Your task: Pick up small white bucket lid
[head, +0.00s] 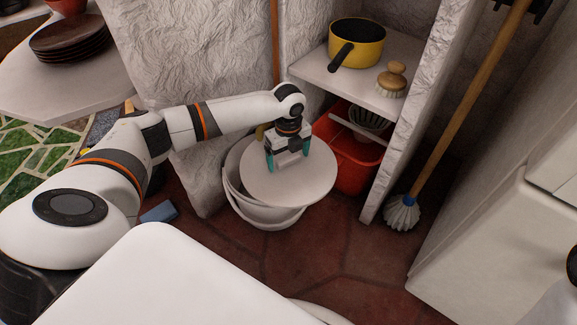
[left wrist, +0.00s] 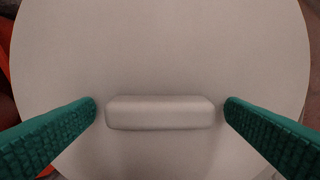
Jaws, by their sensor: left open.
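The small white bucket lid (head: 313,180) is a round flat disc resting on top of a white bucket (head: 268,215) on the floor. It fills most of the left wrist view (left wrist: 160,50), where its raised bar handle (left wrist: 160,113) shows in the lower middle. My left gripper (head: 288,162) is over the lid, pointing down. Its teal fingers (left wrist: 160,112) are open, one on each side of the handle's ends, with a small gap at each end. In the head view the gripper hides the handle. My right gripper is not in view.
A red crate (head: 350,168) stands close behind and right of the bucket. A shelf (head: 318,69) above holds a yellow pot (head: 357,44) and a brush (head: 392,80). A long-handled mop (head: 402,212) leans at right. A blue sponge (head: 159,212) lies left. Tiled floor in front is clear.

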